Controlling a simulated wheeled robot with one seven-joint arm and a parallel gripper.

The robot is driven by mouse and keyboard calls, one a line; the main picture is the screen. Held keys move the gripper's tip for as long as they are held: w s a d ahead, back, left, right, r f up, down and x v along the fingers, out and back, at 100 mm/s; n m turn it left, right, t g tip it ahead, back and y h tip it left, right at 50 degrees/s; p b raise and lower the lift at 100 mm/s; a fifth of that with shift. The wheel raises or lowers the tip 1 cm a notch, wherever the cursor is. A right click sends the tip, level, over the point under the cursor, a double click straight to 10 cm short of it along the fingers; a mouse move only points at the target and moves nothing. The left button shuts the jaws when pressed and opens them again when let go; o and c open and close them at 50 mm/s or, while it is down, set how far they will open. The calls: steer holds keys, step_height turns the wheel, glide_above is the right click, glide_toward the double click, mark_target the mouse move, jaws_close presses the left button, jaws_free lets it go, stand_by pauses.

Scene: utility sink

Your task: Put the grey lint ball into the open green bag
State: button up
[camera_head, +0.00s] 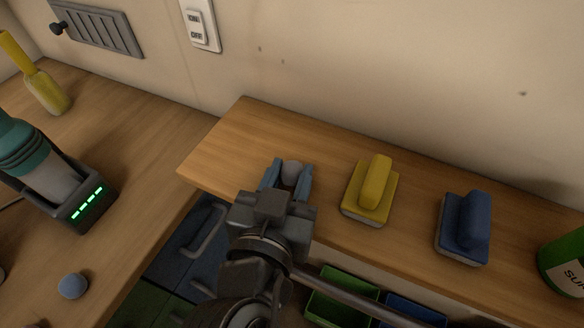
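The grey lint ball (292,171) is at the wooden shelf, between the blue fingertips of my gripper (289,178). The fingers flank it closely left and right. I cannot tell whether they press on it, or whether it rests on the wood or is just above. An open green container (340,298) with a box-like rim shows below the shelf's front edge, right of my arm. It is the only open green thing I see, and I cannot tell whether it is a bag. My arm and the shelf edge hide part of it.
A yellow scrubber (372,190), a blue scrubber (464,228) and a green bottle (565,262) stand on the shelf to the right. A blue container (415,310) is beside the green one.

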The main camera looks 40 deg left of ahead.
steer(key=c, duration=0.4)
jaws_close()
steer(key=shift+r, duration=0.15)
